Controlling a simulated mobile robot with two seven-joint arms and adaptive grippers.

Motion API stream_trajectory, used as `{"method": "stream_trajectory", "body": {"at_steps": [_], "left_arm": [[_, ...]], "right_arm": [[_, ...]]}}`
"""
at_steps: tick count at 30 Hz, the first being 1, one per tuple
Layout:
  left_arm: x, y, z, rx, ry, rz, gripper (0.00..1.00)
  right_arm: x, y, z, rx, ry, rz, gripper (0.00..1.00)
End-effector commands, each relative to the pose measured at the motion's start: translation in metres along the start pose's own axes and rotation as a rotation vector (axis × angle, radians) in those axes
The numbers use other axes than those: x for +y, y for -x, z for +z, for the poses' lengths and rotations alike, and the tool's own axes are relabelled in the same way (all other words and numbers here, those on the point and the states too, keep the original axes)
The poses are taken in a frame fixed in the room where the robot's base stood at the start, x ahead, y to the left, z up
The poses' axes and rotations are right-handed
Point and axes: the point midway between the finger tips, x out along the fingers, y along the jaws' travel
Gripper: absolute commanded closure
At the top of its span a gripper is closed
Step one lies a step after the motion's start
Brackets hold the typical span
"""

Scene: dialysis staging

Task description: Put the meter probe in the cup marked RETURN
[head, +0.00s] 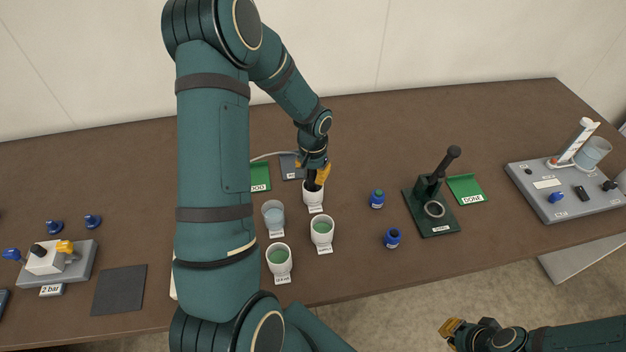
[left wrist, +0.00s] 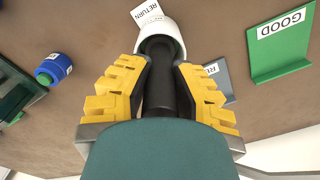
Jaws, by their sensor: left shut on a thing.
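The white cup marked RETURN (head: 313,196) stands on the table with its tag in front. It also shows at the top of the left wrist view (left wrist: 171,29). My left gripper (head: 319,179) is right over this cup, with its yellow fingers pointing down. In the left wrist view, the gripper (left wrist: 158,95) is shut on the black meter probe (left wrist: 158,82). The probe's far end reaches into the cup's mouth; its tip is hidden, so the depth cannot be told. My right gripper (head: 452,327) is away at the lower right, beyond the table's front edge; its jaws are too small to judge.
A clear cup (head: 273,213) and two cups of green liquid (head: 321,228) (head: 279,258) stand close by. A green GOOD plate (head: 260,176) and a grey plate (head: 291,168) lie behind.

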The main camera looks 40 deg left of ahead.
Motion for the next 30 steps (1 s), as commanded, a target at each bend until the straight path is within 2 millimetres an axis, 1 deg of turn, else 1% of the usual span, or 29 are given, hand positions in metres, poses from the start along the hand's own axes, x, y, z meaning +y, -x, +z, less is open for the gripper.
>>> {"method": "stream_trajectory", "body": {"at_steps": [1, 4, 11, 15, 16, 18, 26, 30], "left_arm": [[0.0, -0.01, 0.001, -0.004, 0.0, 0.0, 1.0], [0.0, -0.021, 0.0, -0.002, 0.0, 0.001, 1.0], [0.0, -0.021, 0.0, 0.0, 0.0, 0.0, 1.0], [0.0, -0.025, 0.0, 0.0, 0.0, 0.0, 1.0], [0.0, -0.024, 0.0, 0.0, 0.001, 0.0, 0.7], [0.0, -0.024, 0.0, 0.0, 0.001, 0.0, 0.51], [0.0, -0.023, 0.0, 0.0, 0.001, 0.0, 0.51], [0.0, -0.018, 0.0, 0.0, 0.001, 0.0, 0.51]], "right_arm": [[0.001, -0.002, 0.001, -0.001, 0.0, 0.0, 1.0], [0.001, -0.003, 0.001, -0.002, 0.001, 0.0, 1.0], [0.001, -0.002, 0.001, -0.003, 0.001, 0.0, 1.0], [0.002, -0.005, 0.003, -0.005, 0.001, -0.001, 1.0], [0.002, -0.005, 0.003, -0.005, 0.002, -0.001, 1.0], [0.002, -0.004, 0.002, -0.005, 0.001, -0.001, 1.0], [0.002, -0.004, 0.002, -0.005, 0.001, -0.001, 1.0], [0.0, -0.001, 0.001, -0.002, 0.001, 0.0, 1.0]]}}
